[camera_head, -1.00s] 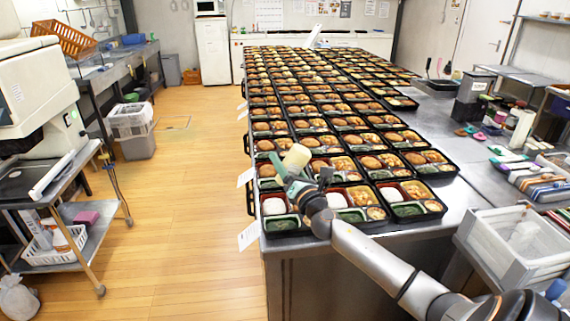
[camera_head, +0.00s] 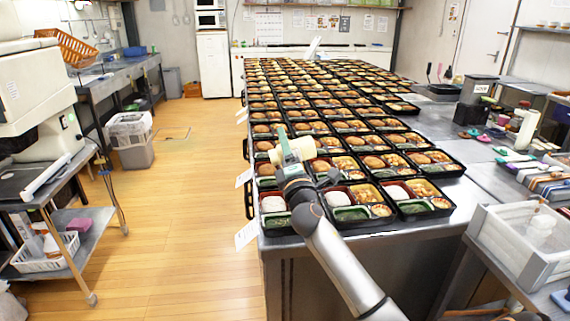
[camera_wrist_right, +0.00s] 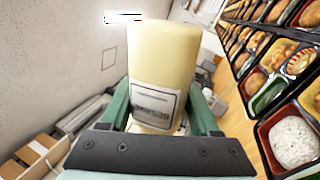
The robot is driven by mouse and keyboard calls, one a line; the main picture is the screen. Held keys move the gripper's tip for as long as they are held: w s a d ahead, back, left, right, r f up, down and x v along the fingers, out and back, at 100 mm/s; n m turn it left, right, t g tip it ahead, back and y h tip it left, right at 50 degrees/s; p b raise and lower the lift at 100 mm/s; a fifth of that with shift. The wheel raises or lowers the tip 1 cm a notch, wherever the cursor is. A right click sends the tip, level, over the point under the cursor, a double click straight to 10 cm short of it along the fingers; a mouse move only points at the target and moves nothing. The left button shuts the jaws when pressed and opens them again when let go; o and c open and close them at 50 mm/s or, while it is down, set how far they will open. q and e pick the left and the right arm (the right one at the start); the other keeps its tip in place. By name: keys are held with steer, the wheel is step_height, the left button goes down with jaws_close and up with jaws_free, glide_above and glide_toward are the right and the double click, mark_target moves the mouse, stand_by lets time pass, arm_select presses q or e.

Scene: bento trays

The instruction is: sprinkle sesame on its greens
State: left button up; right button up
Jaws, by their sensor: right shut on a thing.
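A cream sesame shaker (camera_head: 303,147) with a white label is held in my right gripper (camera_head: 288,152), above the trays near the left table edge. In the front row, black bento trays have green compartments: left greens (camera_head: 277,220), middle greens (camera_head: 352,213) and right greens (camera_head: 415,208). The shaker is apart from these greens. Whether sesame lies on any of them is too small to tell. My left gripper is out of view.
Closely packed trays cover the long steel table (camera_head: 330,245). White rice (camera_head: 273,204) sits beside the front greens. A clear bin (camera_head: 515,245) stands at the right, and a side counter holds utensils. The wooden floor (camera_head: 180,240) at left is open.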

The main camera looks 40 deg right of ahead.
arm_select(q)
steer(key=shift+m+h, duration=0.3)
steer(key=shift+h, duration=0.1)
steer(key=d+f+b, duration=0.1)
steer(key=b, duration=0.1)
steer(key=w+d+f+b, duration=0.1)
steer(key=b, duration=0.1)
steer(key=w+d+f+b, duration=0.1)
steer(key=b, duration=0.1)
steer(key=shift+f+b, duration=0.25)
steer(key=shift+b, duration=0.15)
arm_select(e)
step_height(320, 180, up, 3)
steer(key=m+g+h, duration=0.1)
steer(key=m+g, duration=0.1)
steer(key=m, duration=0.6)
steer(key=m+g+h, duration=0.1)
steer(key=m+g, duration=0.2)
steer(key=m, duration=0.6)
steer(key=m+g+h, duration=0.2)
steer(key=m+g, duration=0.1)
steer(key=m, duration=0.5)
steer(key=shift+r+m, duration=0.15)
steer(key=shift+m, duration=0.25)
